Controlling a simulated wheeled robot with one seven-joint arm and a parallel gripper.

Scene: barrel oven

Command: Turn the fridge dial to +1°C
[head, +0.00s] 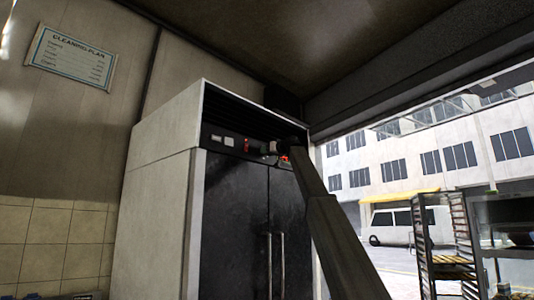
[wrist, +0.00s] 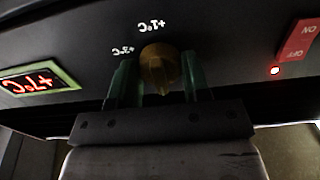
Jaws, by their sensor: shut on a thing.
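The fridge dial (wrist: 160,66) is a round brass-coloured knob on the dark control panel. My gripper (wrist: 158,80) is shut on it, with one greenish finger on each side. White labels +1°C (wrist: 151,25) and +3°C (wrist: 123,50) appear upside down beside the dial. A ridge runs down the knob's face, but I cannot tell which end is its pointer. In the head view my gripper (head: 271,148) reaches the panel at the top of the tall fridge (head: 155,205), and the dial is too small and covered to make out.
A green-framed display (wrist: 40,81) with red characters, seemingly +7°C, sits beside the dial. A red ON/OFF switch (wrist: 299,41) is on the other side. The fridge's door handles (head: 276,262) hang below. A tray rack (head: 446,245) stands at the right.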

